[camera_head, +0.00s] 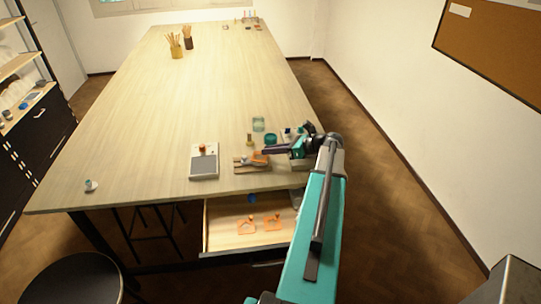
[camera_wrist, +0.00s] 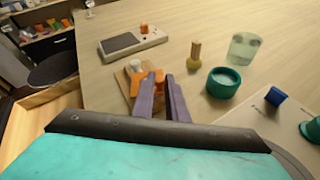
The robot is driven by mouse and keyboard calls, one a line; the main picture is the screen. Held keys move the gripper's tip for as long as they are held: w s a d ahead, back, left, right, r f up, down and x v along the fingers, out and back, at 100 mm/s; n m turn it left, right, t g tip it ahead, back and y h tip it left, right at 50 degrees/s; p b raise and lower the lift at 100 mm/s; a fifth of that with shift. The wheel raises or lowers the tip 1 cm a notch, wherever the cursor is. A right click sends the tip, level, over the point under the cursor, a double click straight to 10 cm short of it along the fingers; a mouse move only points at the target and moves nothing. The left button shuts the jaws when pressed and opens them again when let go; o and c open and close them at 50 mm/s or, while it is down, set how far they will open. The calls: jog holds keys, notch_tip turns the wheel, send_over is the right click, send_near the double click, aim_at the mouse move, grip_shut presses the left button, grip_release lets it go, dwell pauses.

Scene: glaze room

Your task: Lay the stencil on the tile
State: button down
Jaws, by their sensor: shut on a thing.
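My gripper (camera_head: 270,152) is at the front right of the table and also shows in the wrist view (camera_wrist: 160,84). It is shut on an orange stencil (camera_wrist: 156,76), which shows at the fingertips; the fingers hide part of it. In the head view the orange stencil (camera_head: 261,156) is small beside the gripper. Below it is a low wooden board (camera_head: 250,169), also in the wrist view (camera_wrist: 119,82). The tile is not clearly distinguishable on the board. I cannot tell whether the stencil touches anything below.
An open drawer (camera_head: 222,241) holds two orange stencils (camera_head: 246,226). A grey-topped device (camera_head: 204,164) stands left of the board. A yellowish stamp-like piece (camera_wrist: 194,56), teal jar (camera_wrist: 223,82) and clear glass (camera_wrist: 244,47) stand close to the right. The table's middle is clear.

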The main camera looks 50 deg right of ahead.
jog(key=shift+f, duration=0.4)
jog(key=c, duration=1.8)
grip_release()
jog(key=shift+o, duration=0.2)
jog(key=shift+r, duration=0.1)
jog(key=b+v, duration=0.4)
jog(key=v, duration=0.8)
jog(key=shift+a, duration=0.1)
